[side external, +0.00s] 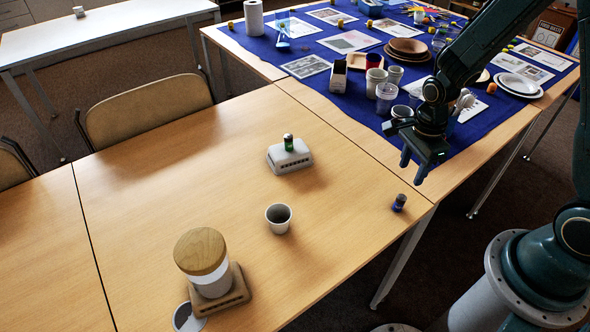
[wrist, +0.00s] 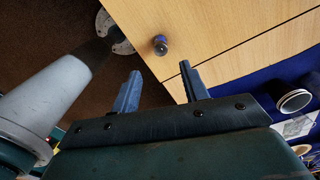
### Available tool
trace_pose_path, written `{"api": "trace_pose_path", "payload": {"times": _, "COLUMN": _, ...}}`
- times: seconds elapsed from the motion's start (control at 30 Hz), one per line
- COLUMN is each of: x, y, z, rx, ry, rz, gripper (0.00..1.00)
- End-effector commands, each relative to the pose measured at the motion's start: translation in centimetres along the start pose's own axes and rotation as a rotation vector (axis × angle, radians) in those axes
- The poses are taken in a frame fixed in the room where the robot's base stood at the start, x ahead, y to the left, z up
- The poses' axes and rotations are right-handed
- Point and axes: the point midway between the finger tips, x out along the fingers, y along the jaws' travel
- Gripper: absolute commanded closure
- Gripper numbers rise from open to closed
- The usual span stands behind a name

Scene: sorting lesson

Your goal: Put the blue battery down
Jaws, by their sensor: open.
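The blue battery (side external: 399,202) stands on the wooden table near its right front corner in the side view. It also shows near the table edge in the wrist view (wrist: 160,42). My gripper (side external: 413,172) is above the table to the right of and higher than the battery, apart from it. In the wrist view my gripper (wrist: 160,88) has its two fingers spread, with nothing between them. A green battery (side external: 288,142) stands on a light grey block (side external: 290,158) in the middle of the table.
A grey cup (side external: 278,217) stands left of the blue battery. A jar with a wooden lid (side external: 201,252) sits on a brown base (side external: 236,292) at the front. Behind is a blue cloth (side external: 318,102) crowded with cups, plates and papers. The wood around the blue battery is clear.

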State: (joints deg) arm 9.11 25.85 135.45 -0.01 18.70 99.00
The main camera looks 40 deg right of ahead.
Motion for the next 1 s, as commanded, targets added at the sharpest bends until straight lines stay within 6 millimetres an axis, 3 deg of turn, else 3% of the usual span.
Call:
{"api": "trace_pose_path", "payload": {"times": 0.27, "x": -0.4, "y": 0.0, "z": 0.1, "rx": -0.019, "ry": -0.001, "rz": -0.006, "gripper": 0.55}}
{"api": "trace_pose_path", "payload": {"times": 0.47, "x": -2.6, "y": 0.0, "z": 0.4, "rx": -0.131, "ry": -0.004, "rz": -0.038, "gripper": 0.55}}
{"api": "trace_pose_path", "payload": {"times": 0.77, "x": -9.1, "y": 0.9, "z": 1.2, "rx": -0.482, "ry": 0.006, "rz": -0.136, "gripper": 0.55}}
{"api": "trace_pose_path", "payload": {"times": 1.0, "x": -14.2, "y": 2.8, "z": 1.6, "rx": -0.792, "ry": 0.038, "rz": -0.220, "gripper": 0.55}}
